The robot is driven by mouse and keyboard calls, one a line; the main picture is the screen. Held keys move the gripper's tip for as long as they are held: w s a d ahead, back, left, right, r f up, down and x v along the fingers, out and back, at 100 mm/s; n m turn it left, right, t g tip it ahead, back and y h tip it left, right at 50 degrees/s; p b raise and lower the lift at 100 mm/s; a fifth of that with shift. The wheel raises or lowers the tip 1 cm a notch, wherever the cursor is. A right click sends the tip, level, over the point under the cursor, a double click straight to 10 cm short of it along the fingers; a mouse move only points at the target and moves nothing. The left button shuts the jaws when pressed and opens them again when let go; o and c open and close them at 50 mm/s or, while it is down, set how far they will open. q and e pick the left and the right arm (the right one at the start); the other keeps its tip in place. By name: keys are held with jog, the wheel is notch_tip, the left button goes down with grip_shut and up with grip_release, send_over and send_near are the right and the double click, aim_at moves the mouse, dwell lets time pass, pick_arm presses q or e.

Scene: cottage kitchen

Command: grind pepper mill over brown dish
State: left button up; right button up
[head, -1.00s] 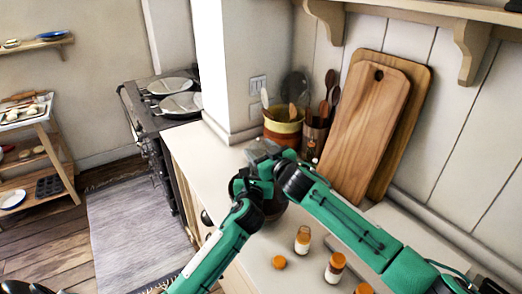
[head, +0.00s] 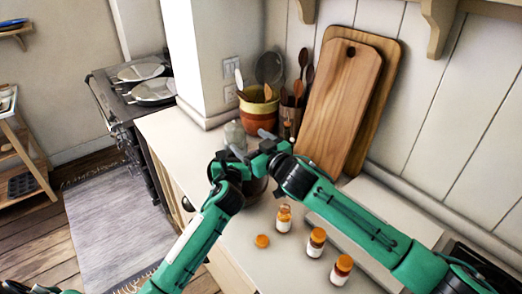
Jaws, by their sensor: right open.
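My right gripper (head: 253,144) is open above the counter. Its grey fingers stand apart, and nothing shows clasped between them. A dark brown dish (head: 255,188) sits on the counter just below the gripper and is mostly hidden by my arm. I cannot make out the pepper mill for certain. A greyish glass-like object (head: 234,134) stands just behind the fingers, partly covered by them.
Several orange-capped jars stand in front of my arm, one of them at the right (head: 341,270). An orange lid-like disc (head: 262,241) lies beside them. A striped crock (head: 258,118) and wooden cutting boards (head: 338,110) stand at the wall. Bare counter (head: 165,130) shows at left.

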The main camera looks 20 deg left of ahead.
aim_at(230, 127)
jog(key=v, duration=0.4)
jog(key=shift+s+d, duration=0.15)
jog(key=shift+d, duration=0.05)
jog(key=shift+o, duration=0.2)
jog(key=shift+w+a+f+n+g+y, duration=0.15)
jog(key=shift+w+a+n, duration=1.65)
jog(key=shift+n, duration=4.1)
jog(key=shift+w+a+n+g+y, duration=0.15)
jog(key=shift+w+a+n, duration=0.75)
jog(key=shift+a+n, duration=3.4)
jog(key=shift+w+a+f+n+g+y, duration=0.15)
jog(key=shift+w+a+n, duration=0.8)
jog(key=shift+n, duration=6.55)
